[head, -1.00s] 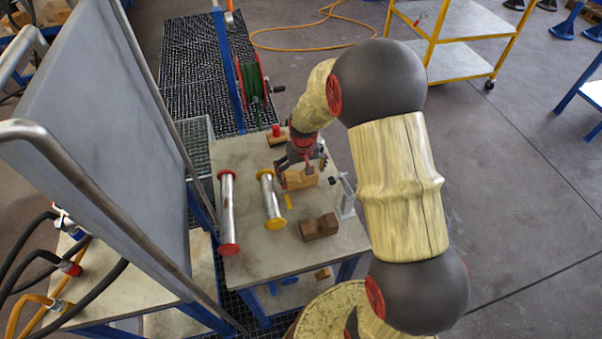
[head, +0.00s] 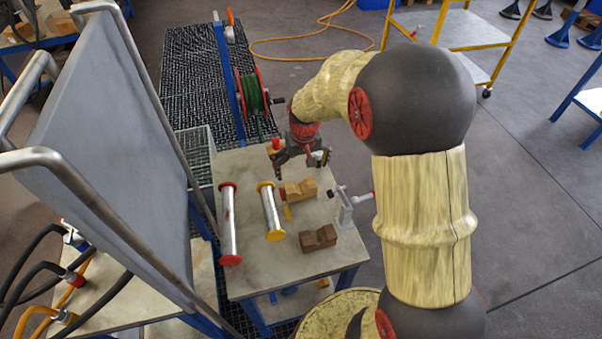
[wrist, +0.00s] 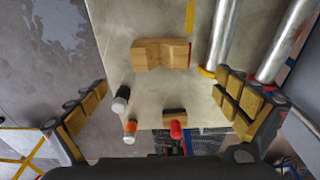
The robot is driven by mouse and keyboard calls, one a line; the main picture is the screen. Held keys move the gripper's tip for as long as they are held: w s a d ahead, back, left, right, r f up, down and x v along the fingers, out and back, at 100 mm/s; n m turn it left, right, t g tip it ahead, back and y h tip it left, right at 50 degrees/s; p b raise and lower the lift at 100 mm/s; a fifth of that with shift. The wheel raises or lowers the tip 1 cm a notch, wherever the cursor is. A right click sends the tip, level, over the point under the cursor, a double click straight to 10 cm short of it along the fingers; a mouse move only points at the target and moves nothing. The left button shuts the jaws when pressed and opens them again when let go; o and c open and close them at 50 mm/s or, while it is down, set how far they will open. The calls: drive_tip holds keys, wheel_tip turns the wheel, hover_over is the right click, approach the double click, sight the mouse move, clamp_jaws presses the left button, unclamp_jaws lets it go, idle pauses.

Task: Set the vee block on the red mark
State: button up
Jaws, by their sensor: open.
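A light wooden vee block (head: 300,191) lies on the table top, just right of the yellow-flanged vessel. It also shows in the wrist view (wrist: 160,54), ahead of the fingers. A darker brown vee block (head: 318,238) lies nearer the table's front. My gripper (head: 300,158) is open and empty, beyond the light block and apart from it; its spread fingers show in the wrist view (wrist: 163,88). A yellow mark (head: 288,212) lies beside the yellow-flanged vessel.
A yellow-flanged vessel (head: 271,212) and a red-flanged vessel (head: 229,225) lie to the left. A grey clamp-like fixture (head: 345,206) stands at the right edge. A red-topped piece (wrist: 176,127), an orange-topped piece (wrist: 130,128) and a black-topped piece (wrist: 121,98) stand near the far edge.

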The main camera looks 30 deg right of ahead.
drive_tip(key=s+a+r+n+t, duration=0.1)
drive_tip(key=s+a+r, duration=0.2)
drive_tip(key=s+r, duration=0.35)
drive_tip(key=s+a+r+t, duration=0.1)
drive_tip(key=s+a+r, duration=0.2)
drive_tip(key=r, duration=0.6)
drive_tip(key=s+a+r+t, duration=0.1)
drive_tip(key=s+a+r, duration=0.1)
drive_tip(key=s, duration=0.5)
drive_tip(key=s+a+r+n, duration=0.1)
drive_tip(key=s+a+r, duration=0.1)
drive_tip(key=s+r, duration=0.2)
drive_tip(key=s, duration=0.3)
drive_tip(key=shift+s+a+t, duration=0.15)
drive_tip(key=shift+a+t, duration=0.2)
drive_tip(key=shift+t, duration=0.05)
